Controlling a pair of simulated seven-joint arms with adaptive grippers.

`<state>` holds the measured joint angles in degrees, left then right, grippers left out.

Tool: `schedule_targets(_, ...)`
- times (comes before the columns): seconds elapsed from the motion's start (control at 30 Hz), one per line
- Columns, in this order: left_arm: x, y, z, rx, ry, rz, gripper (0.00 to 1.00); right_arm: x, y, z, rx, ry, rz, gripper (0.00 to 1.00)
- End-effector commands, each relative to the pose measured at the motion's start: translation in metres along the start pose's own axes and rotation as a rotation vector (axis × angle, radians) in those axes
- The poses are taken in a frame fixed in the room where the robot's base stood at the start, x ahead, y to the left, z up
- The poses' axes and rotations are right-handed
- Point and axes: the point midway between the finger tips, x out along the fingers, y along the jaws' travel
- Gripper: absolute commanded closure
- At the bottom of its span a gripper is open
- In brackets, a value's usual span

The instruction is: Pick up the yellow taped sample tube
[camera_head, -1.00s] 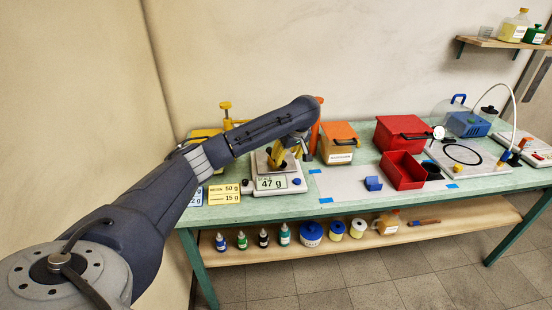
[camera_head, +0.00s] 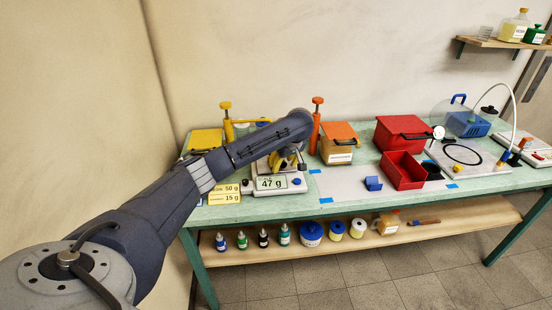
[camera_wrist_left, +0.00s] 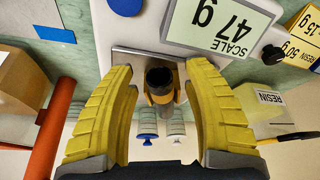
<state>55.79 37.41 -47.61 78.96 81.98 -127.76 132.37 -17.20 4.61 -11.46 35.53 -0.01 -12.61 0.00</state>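In the left wrist view, a small round tube with a dark open mouth and a yellow band (camera_wrist_left: 160,97) stands at the scale's metal plate, between my fingers. It looks like the yellow taped sample tube. My left gripper (camera_wrist_left: 160,70) has its yellow fingers spread on both sides of it, with a gap on each side. In the head view my left gripper (camera_head: 286,160) is low over the scale (camera_head: 271,183), which reads 47 g. My wrist hides the tube there. My right gripper is not in view.
An orange post (camera_head: 316,125) and an orange-lidded box (camera_head: 339,151) stand right of the scale. A yellow box (camera_head: 206,139) is at left. A red bin (camera_head: 402,171) stands farther right.

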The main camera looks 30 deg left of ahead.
Motion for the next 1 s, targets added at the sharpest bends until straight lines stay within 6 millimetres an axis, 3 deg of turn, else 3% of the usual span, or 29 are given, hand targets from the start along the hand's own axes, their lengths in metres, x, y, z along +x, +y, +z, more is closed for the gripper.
schedule_targets(0.07,-0.0002,0.0000,-0.0001,0.000,0.000,0.000,0.60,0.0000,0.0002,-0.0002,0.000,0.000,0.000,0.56)
schedule_targets(0.4,-0.0002,-0.0001,-0.0002,0.000,0.000,0.000,1.00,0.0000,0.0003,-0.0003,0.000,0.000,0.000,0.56)
schedule_targets(1.0,-0.0083,0.0001,-0.0041,-0.001,0.001,0.001,1.00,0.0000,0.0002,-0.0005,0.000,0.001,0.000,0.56)
